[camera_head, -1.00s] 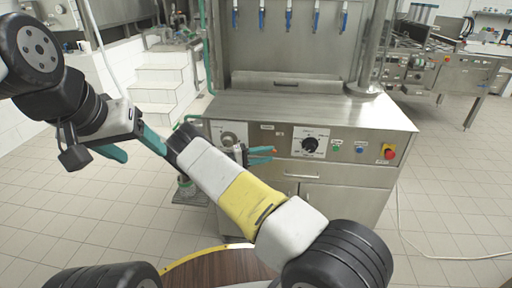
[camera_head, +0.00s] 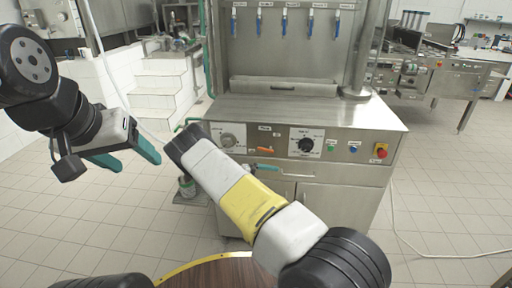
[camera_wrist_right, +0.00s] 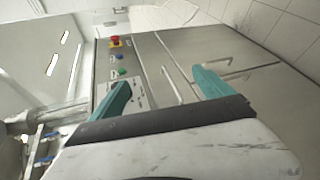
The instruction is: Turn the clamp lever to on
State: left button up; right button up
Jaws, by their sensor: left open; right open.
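The steel cup filler's front panel (camera_head: 330,136) carries a short orange lever (camera_head: 265,150), lying roughly level under a small label in the head view. I take it for the clamp lever, but the label is too small to read. My right gripper is mostly hidden behind its own forearm; a bit of teal finger (camera_head: 267,167) shows just below the orange lever. In the right wrist view the right gripper (camera_wrist_right: 164,88) is open and empty, its fingers spread before the machine front. My left gripper (camera_head: 137,163) is open and empty, left of the machine.
The panel also holds a grey knob (camera_head: 228,140), a black dial (camera_head: 305,145), a green button (camera_head: 331,147), a blue button (camera_head: 353,149) and a red stop button (camera_head: 380,151). A drawer handle (camera_wrist_right: 172,70) lies between the right fingers in the wrist view.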

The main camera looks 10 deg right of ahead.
aim_at(266, 150)
jog(key=s+a+f+y, duration=0.2)
jog(key=f+y, duration=0.2)
jog(key=f, duration=0.4)
jog(key=s+a+f+y, duration=0.1)
jog(key=a+f+y, duration=0.1)
jog(key=f+y, duration=0.5)
jog(key=w+a+f+m+t+y, duration=0.1)
jog(key=w+a+f+t+y, duration=0.15)
jog(key=a, duration=0.25)
jog(key=w+a+f+t+y, duration=0.1)
jog(key=w+a+t+y, duration=0.15)
jog(key=a, duration=0.25)
jog(key=w+d+r+m+t, duration=0.25)
jog(key=w+r+t, duration=0.35)
jog(key=r, duration=0.4)
jog(key=d+r+m+t+h, duration=0.5)
jog(key=d+r+h, duration=0.2)
jog(key=d+r, duration=0.6)
jog(key=x, duration=0.4)
jog(key=a+r+x, duration=0.1)
jog(key=x, duration=0.2)
jog(key=shift+w+a, duration=0.1)
jog(key=shift+w, duration=0.05)
